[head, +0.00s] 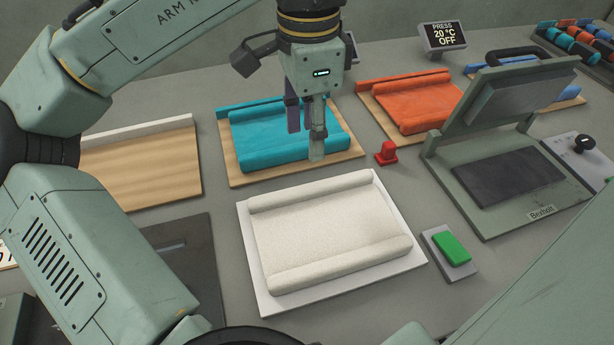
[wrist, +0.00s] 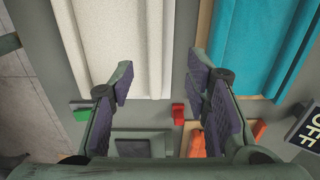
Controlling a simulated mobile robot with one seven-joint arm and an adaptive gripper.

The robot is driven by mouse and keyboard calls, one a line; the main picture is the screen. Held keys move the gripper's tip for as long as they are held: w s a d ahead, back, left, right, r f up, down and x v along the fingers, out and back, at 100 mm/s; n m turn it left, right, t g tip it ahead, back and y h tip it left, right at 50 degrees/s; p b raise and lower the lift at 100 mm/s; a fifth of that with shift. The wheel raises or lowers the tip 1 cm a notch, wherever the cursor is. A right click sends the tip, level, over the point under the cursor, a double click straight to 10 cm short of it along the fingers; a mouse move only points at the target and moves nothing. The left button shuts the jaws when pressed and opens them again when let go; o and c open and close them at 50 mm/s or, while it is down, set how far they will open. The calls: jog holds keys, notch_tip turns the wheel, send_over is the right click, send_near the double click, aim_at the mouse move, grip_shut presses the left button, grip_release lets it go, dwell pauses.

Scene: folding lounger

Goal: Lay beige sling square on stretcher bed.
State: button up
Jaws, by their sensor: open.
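The beige sling (head: 325,232), pale cream with a rolled edge along two opposite sides, lies flat on a white board (head: 350,287), which I take for the stretcher bed. Its sides run roughly parallel to the board's, with a wider bare strip at the front. The sling also shows at the left in the wrist view (wrist: 125,45). My gripper (head: 305,135) is open and empty, pointing down, and overlaps the teal sling in the head view.
A teal sling (head: 255,140) and an orange sling (head: 410,98) lie on wooden boards behind. A wooden board with a white rail (head: 150,165) is bare at left. An open press (head: 510,175), green button (head: 452,249) and red block (head: 387,152) stand at right.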

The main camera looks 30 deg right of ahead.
send_over(313, 186)
jog(key=f, duration=0.4)
jog(key=shift+w+a+f, duration=0.2)
jog(key=shift+a+f, duration=0.05)
jog(key=shift+f, duration=0.1)
jog(key=shift+s+d+f+p, duration=0.15)
jog(key=shift+f+p, duration=0.25)
jog(key=shift+f, duration=1.1)
jog(key=shift+s+d+f+p, duration=0.1)
jog(key=shift+f+p, duration=0.25)
jog(key=shift+f, duration=1.1)
jog(key=shift+c, duration=0.5)
grip_shut()
